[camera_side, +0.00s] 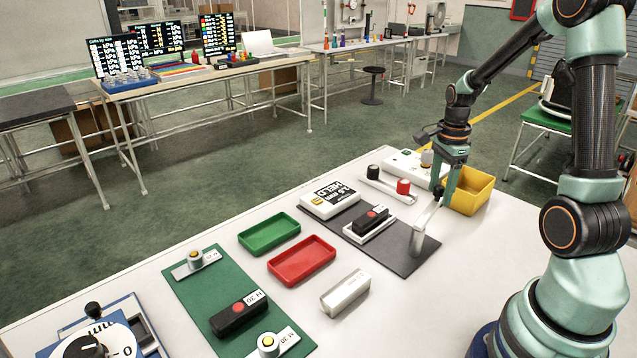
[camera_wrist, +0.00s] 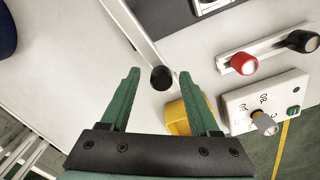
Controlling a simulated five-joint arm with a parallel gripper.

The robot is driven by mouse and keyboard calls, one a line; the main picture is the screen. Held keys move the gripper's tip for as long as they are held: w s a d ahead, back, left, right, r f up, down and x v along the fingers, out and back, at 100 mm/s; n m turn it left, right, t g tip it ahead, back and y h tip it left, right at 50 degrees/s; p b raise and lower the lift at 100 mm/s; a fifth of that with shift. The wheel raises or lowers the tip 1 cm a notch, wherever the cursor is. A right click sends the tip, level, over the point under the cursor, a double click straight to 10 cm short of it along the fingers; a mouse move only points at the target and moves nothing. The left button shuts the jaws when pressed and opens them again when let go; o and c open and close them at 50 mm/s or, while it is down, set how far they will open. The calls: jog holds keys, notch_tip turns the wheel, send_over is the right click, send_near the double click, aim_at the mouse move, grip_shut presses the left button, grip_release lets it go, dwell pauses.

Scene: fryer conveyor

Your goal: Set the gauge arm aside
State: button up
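The gauge arm (camera_side: 427,214) is a slim pale bar on a short post at the right end of a dark grey mat (camera_side: 425,258). In the wrist view the bar (camera_wrist: 135,38) runs down from the top to a black knob (camera_wrist: 162,78) at its end. My gripper (camera_side: 441,196) is at that end in the side view. In the wrist view my gripper (camera_wrist: 160,77) is open, with green fingers either side of the knob and visible gaps to both.
A yellow bin (camera_side: 470,192) stands just right of my gripper. A rail with red and black knobs (camera_side: 390,186) and a white dial box (camera_side: 405,163) are close behind. A black block with a red button (camera_side: 371,219) sits on the mat. Red (camera_side: 302,262) and green trays lie left.

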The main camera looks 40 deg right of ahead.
notch_tip(320, 180, up, 12)
dwell(0.8)
jog(key=shift+a, duration=0.1)
jog(key=s+a+r+n+t, duration=0.1)
jog(key=a+n+t, duration=0.1)
jog(key=a+n, duration=0.9)
jog(key=s+a+r+n+t, duration=0.1)
jog(key=a+n+t, duration=0.2)
jog(key=a+n, duration=0.8)
jog(key=shift+a+r+n+t, duration=0.2)
jog(key=shift+r+n+t, duration=0.15)
jog(key=shift+n, duration=0.65)
